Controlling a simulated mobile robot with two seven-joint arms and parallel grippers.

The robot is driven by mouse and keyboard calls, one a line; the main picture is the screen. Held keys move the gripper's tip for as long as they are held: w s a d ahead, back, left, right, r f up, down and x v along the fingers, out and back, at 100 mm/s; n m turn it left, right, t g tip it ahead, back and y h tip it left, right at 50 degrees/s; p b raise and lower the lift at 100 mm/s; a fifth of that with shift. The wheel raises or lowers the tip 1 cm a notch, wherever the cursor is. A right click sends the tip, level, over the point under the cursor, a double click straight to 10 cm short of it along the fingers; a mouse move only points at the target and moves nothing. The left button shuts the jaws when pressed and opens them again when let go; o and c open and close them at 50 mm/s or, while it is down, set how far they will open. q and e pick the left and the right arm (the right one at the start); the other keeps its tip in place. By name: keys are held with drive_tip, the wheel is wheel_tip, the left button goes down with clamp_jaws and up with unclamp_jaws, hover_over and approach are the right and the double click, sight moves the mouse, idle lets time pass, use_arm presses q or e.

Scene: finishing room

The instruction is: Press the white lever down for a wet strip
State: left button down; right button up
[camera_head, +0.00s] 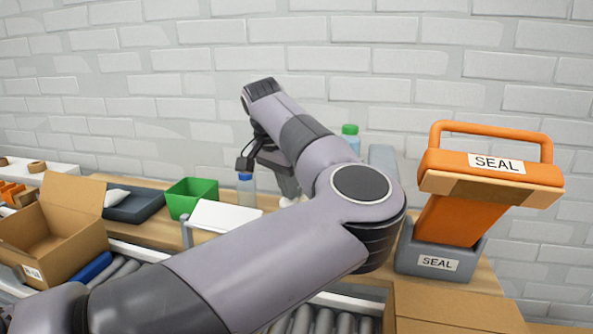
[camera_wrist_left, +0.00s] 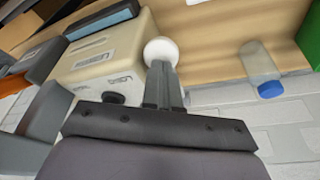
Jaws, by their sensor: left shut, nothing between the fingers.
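The white lever's round knob (camera_wrist_left: 160,50) shows in the left wrist view, beside a beige machine (camera_wrist_left: 105,62) with printed labels. My left gripper (camera_wrist_left: 162,70) is shut and empty. Its fingertips are right at the knob and overlap it in this view; I cannot tell if they touch it. In the head view my left gripper (camera_head: 288,186) points down behind my arm, with a bit of the white knob (camera_head: 289,202) below it. My arm hides most of the machine there. My right gripper is not in view.
A blue-capped bottle (camera_head: 246,188), a green bin (camera_head: 190,196) and a white panel (camera_head: 226,216) stand left of the gripper. An orange SEAL tool (camera_head: 490,180) stands on the right. Cardboard boxes (camera_head: 62,238) and a roller conveyor (camera_head: 128,270) are in front.

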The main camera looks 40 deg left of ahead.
use_arm(q)
drive_tip(key=shift+w+a+r+p, duration=0.15)
drive_tip(key=shift+w+r+p, duration=0.05)
drive_tip(key=shift+r+p, duration=0.8)
drive_tip(key=shift+w+a+r+p, duration=0.1)
drive_tip(key=shift+w+r+p, duration=0.15)
drive_tip(key=shift+r+p, duration=0.75)
drive_tip(key=shift+w+a+r+p, duration=0.2)
drive_tip(key=shift+r+p, duration=0.5)
drive_tip(key=shift+r, duration=0.6)
wheel_tip(320, 180, up, 5)
drive_tip(key=p, duration=0.4)
drive_tip(key=shift+d, duration=0.1)
